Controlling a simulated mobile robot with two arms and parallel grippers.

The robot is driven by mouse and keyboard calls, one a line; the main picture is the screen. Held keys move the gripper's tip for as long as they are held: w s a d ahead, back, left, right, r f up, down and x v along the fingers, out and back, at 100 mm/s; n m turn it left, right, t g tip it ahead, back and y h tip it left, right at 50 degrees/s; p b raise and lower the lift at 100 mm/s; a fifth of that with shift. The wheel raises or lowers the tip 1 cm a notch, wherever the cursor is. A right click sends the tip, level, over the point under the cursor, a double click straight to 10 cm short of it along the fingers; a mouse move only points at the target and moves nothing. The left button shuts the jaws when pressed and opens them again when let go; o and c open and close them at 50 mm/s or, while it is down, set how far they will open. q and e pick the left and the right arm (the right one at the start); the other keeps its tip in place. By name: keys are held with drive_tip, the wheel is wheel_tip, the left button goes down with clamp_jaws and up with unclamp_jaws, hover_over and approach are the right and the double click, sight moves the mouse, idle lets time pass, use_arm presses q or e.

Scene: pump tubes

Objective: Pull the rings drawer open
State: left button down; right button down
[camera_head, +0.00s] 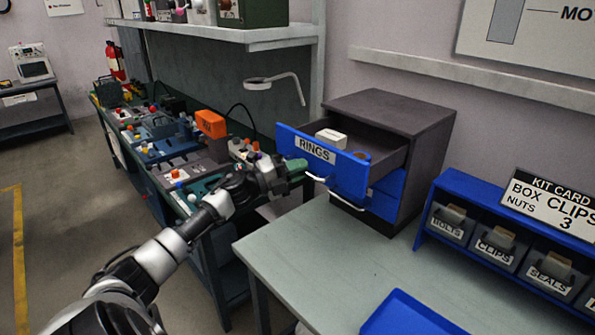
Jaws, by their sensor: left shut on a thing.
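The rings drawer (348,172) has a blue front labelled RINGS and is pulled well out of the dark grey cabinet (432,135). A small white box (331,138) and a small brown item lie inside it. My left gripper (299,169) is at the lower left of the drawer front, its green-tipped fingers shut at the left end of the drawer's pale handle (317,178). The exact grip on the handle is partly hidden by the fingers. My right gripper is not in view.
A second blue drawer (386,195) below is closed. A blue bin rack (440,246) with labelled bins and a kit card (551,203) stands at the right. A blue tray (407,315) lies at the table's front. The grey table (315,260) is clear between. A cluttered bench stands behind my left arm.

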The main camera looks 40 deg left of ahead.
use_arm(q)
drive_tip(key=shift+w, duration=0.15)
drive_tip(key=c, duration=1.2)
unclamp_jaws()
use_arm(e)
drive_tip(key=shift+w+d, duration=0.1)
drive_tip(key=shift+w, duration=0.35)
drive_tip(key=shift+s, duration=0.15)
